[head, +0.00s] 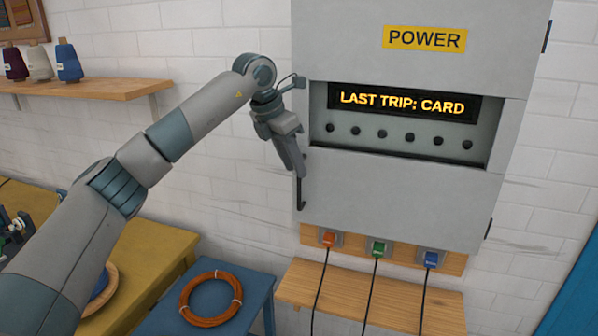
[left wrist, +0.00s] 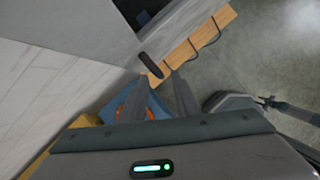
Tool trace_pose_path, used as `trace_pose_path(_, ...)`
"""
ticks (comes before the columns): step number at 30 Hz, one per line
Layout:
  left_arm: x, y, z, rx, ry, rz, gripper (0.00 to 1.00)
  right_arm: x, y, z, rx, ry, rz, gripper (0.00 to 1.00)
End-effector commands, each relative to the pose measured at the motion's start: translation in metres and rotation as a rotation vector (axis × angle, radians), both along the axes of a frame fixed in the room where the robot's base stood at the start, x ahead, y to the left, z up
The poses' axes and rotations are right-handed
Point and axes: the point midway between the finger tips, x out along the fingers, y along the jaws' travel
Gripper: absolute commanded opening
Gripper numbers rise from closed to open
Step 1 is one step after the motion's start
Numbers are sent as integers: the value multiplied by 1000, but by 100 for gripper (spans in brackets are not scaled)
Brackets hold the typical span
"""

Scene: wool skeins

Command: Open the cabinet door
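The grey cabinet (head: 400,215) hangs on the white brick wall, with a yellow POWER label on its front. Its door looks shut. A dark bar handle (head: 300,194) stands at the door's left edge; dark hinges show on the right edge. My left gripper (head: 301,174) points down at the handle's upper part, which it partly hides. In the left wrist view the two fingers (left wrist: 153,85) stand apart, and the handle (left wrist: 150,66) shows just beyond the gap between them. I cannot tell whether they touch it.
Red, green and blue plugs (head: 328,239) with hanging cables sit below the cabinet, above a wooden shelf (head: 375,298). A blue table (head: 255,300) with an orange cable coil (head: 211,297) stands at lower left. A wall shelf (head: 95,89) holds thread cones.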

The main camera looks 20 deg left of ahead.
Motion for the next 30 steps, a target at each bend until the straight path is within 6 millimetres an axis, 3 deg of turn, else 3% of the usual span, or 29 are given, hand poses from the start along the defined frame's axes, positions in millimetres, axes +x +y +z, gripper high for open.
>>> trace_pose_path(10, 13, -9, -38, 1, 2, 0, 29, 5, 1, 16, 2, -9, 1, 31)
trace_pose_path(22, 14, -11, -44, 1, -1, 0, 29, 3, 0, 16, 1, -5, 3, 31)
trace_pose_path(26, 14, -11, -43, 0, 0, 0, 0, 3, 0, 16, 1, -5, 3, 31)
trace_pose_path(30, 14, -11, -43, 0, 0, 0, 0, 2, 0, 16, 1, -4, 3, 31)
